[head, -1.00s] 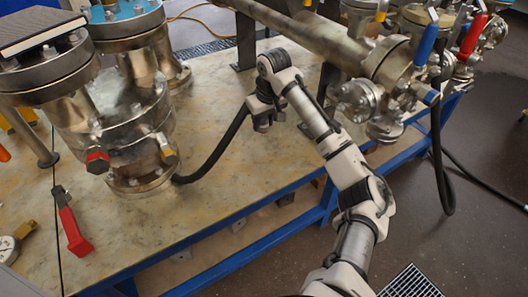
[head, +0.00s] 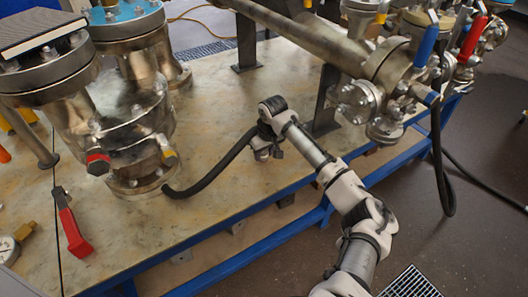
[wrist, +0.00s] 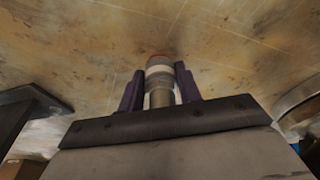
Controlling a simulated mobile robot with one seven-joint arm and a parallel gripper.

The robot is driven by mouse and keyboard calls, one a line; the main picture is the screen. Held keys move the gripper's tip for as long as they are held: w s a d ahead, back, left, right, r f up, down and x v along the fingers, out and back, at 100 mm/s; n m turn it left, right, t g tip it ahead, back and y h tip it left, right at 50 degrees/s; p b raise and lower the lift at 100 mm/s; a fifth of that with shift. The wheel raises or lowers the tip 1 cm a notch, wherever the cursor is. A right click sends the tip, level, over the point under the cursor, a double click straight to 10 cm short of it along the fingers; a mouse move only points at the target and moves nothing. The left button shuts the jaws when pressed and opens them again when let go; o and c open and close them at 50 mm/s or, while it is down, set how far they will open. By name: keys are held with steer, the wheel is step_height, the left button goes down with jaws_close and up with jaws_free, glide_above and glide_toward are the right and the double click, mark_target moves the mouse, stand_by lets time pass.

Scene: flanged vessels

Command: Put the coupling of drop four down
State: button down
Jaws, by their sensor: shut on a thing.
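My gripper (head: 264,156) is low over the bench top, between the vessel and the manifold. In the wrist view its two purple fingers (wrist: 160,92) are shut on a metal coupling (wrist: 159,72) with a pale band and a reddish end. The coupling points at the bench surface; I cannot tell whether it touches. A black hose (head: 215,172) runs from beside the vessel's foot up to my gripper. In the head view my gripper hides the coupling.
A flanged metal vessel (head: 130,115) stands to the left on the bench (head: 225,210). A red-handled tool (head: 72,230) lies at the front left. A valve manifold (head: 385,75) with blue and red levers is at the right.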

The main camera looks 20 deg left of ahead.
steer(key=c, duration=1)
jaws_free()
steer(key=shift+f, duration=0.1)
steer(key=shift+o, duration=0.2)
steer(key=v, duration=1.2)
